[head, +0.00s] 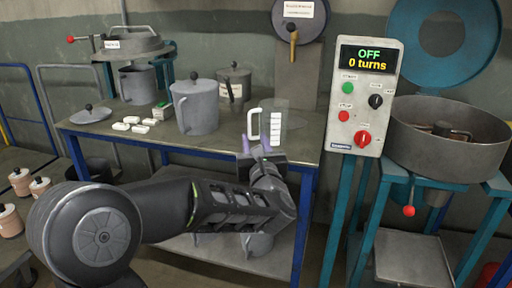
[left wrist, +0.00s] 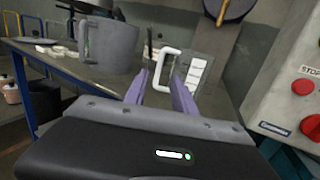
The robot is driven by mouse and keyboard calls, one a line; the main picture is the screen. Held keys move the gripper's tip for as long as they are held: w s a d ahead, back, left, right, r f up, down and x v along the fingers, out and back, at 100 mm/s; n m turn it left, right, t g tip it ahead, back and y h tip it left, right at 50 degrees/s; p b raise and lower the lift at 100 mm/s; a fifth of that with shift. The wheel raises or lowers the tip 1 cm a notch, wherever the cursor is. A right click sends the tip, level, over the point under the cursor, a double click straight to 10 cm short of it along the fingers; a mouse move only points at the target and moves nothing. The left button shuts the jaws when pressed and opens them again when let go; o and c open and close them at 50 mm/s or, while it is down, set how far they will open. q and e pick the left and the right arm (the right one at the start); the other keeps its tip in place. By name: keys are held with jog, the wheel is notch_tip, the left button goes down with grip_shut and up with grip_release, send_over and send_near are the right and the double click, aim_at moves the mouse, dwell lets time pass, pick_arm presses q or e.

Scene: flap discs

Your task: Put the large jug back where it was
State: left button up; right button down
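A clear jug (head: 287,122) with a white handle and white scale marks stands on the table's right part. In the left wrist view the jug (left wrist: 197,72) is just beyond my fingers. A large grey lidded jug (head: 198,110) with a side handle stands left of it, also in the left wrist view (left wrist: 112,46). I cannot tell which is the task's large jug. My left gripper (head: 256,144) has its purple fingers apart, close to the lower end of the white handle; the left wrist view also shows the gripper (left wrist: 160,85). I cannot tell whether they touch. My right gripper is out of view.
The table (head: 235,143) also holds white blocks (head: 132,123), a lid (head: 92,114), a dark grey jug (head: 140,84) and a lidded pot (head: 234,84). A control box (head: 364,95) reading OFF, 0 turns, and a round metal tub (head: 448,135) stand at right.

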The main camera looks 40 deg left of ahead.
pick_arm(q)
jog(key=shift+v, duration=1.1)
